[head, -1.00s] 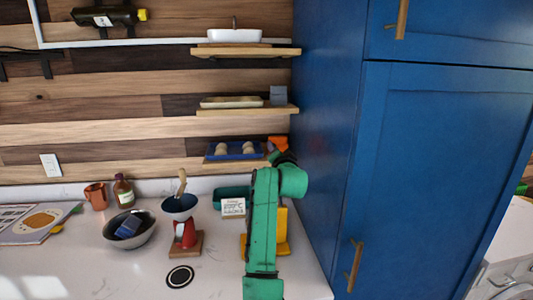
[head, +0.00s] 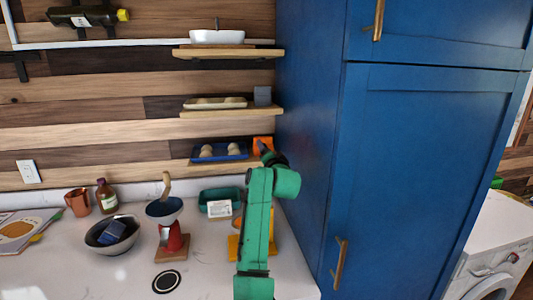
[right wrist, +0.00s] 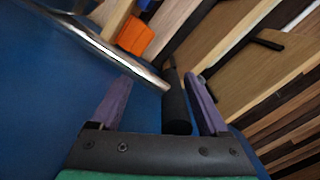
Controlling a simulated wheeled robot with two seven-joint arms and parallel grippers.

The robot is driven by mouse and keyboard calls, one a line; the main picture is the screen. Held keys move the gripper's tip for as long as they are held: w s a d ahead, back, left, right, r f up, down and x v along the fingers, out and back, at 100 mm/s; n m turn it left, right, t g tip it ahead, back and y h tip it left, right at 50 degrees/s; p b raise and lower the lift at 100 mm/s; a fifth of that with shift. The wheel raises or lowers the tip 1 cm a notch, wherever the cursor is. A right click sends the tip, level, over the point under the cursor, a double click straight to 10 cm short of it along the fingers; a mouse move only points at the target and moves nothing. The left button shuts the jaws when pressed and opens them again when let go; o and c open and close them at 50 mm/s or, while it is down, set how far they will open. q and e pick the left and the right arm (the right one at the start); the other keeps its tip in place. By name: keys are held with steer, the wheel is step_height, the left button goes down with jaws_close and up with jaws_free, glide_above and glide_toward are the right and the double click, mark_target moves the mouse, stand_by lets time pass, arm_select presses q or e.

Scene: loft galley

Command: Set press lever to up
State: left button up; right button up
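The press stands on the counter, mostly hidden behind my right arm in the head view; parts of its yellow-orange body (head: 235,246) show beside the arm. In the right wrist view a black cylindrical grip (right wrist: 176,108), which looks like the press lever's handle, lies between the two purple fingers of my right gripper (right wrist: 163,104). The fingers are apart, with a clear gap on the left and a smaller one on the right. A shiny metal bar (right wrist: 110,58) passes across close by. In the head view the gripper is mostly hidden by its arm. My left gripper is not in view.
A tall blue cabinet (head: 420,170) stands close on the right. A shelf (head: 183,163) with a blue tray and an orange thing (head: 263,145) is behind the arm. A red stand with a blue bowl (head: 164,209) and a teal dish (head: 212,196) are left of the arm.

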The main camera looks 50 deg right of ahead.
steer(key=shift+r, duration=0.1)
steer(key=shift+s+a, duration=0.15)
steer(key=shift+s, duration=0.05)
steer(key=b+v, duration=0.5)
steer(key=v, duration=0.9)
